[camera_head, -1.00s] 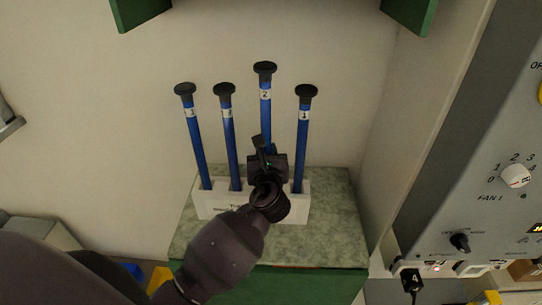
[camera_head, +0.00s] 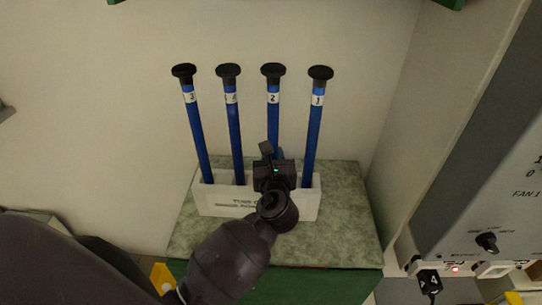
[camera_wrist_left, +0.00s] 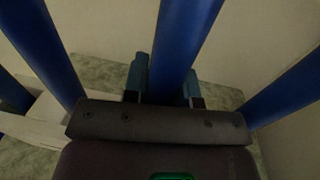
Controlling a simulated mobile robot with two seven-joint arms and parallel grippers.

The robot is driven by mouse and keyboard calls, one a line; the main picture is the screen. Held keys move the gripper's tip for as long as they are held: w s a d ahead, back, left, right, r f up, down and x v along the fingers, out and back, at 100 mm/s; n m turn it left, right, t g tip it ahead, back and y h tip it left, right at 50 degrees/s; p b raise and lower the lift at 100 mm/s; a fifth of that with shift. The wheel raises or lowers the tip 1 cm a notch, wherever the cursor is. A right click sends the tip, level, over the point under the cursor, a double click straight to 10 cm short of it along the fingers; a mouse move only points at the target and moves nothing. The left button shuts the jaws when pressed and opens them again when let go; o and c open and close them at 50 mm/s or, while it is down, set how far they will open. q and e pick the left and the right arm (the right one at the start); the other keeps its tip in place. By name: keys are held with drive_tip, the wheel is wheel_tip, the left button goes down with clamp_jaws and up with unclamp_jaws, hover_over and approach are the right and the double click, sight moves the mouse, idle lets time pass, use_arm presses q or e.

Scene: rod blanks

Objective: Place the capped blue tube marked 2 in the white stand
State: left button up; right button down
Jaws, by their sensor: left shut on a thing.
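The capped blue tube marked 2 (camera_head: 272,118) stands about upright, third from left in a row of blue tubes. Its black cap is about level with the other caps. My left gripper (camera_head: 272,162) is shut on its lower part; the wrist view shows the tube (camera_wrist_left: 180,45) between the two fingers (camera_wrist_left: 165,88). The white stand (camera_head: 225,203) is below and behind the gripper. The tube's lower end is hidden by the gripper, so its seating in the stand cannot be seen directly. My right gripper is not in view.
Two capped blue tubes (camera_head: 195,130) (camera_head: 234,130) stand in the stand to the left, and the tube marked 1 (camera_head: 313,130) stands close on the right. The stand rests on a green mottled top (camera_head: 345,225). A grey control panel (camera_head: 475,170) is at the right.

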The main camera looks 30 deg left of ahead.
use_arm(q)
drive_tip(key=shift+d, duration=0.15)
drive_tip(key=shift+f, duration=0.1)
drive_tip(key=o, duration=0.7)
drive_tip(key=shift+c, duration=0.2)
drive_tip(key=shift+o, duration=1.4)
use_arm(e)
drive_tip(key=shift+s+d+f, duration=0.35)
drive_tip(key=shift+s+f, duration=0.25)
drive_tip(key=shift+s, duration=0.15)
